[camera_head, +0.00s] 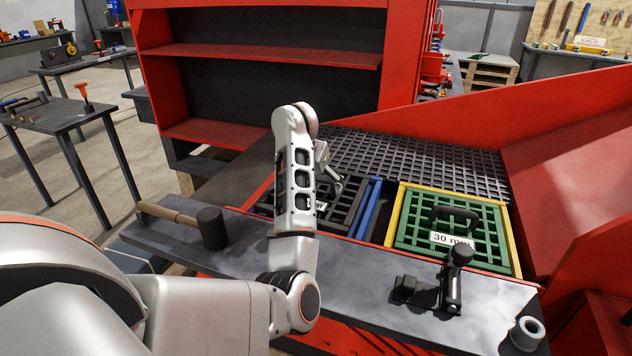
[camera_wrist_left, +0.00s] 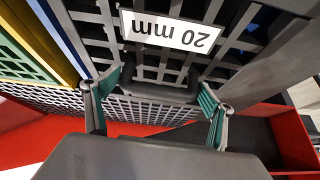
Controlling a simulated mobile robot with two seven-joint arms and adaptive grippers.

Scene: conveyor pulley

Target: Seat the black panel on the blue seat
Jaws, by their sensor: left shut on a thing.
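The black panel (camera_head: 346,212) is a dark grid with a white "20 mm" label and a handle; my arm hides part of it in the head view. It also shows in the left wrist view (camera_wrist_left: 100,55). My left gripper (camera_head: 334,180) is shut on the panel's handle; in the wrist view its two green-padded fingers (camera_wrist_left: 157,95) stand at the handle's ends. The blue seat (camera_head: 371,208) shows as blue bars along the panel's right side, and as a blue strip in the wrist view (camera_wrist_left: 60,38). I cannot tell whether the panel rests in it. My right gripper is not in view.
A green "30 mm" panel (camera_head: 470,222) sits in a yellow frame (camera_head: 398,215) to the right. On the grey front ledge (camera_head: 355,270) lie a mallet (camera_head: 210,228), a black clamp-like tool (camera_head: 440,288) and a grey ring (camera_head: 528,332). A red sloping wall (camera_head: 570,170) bounds the right.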

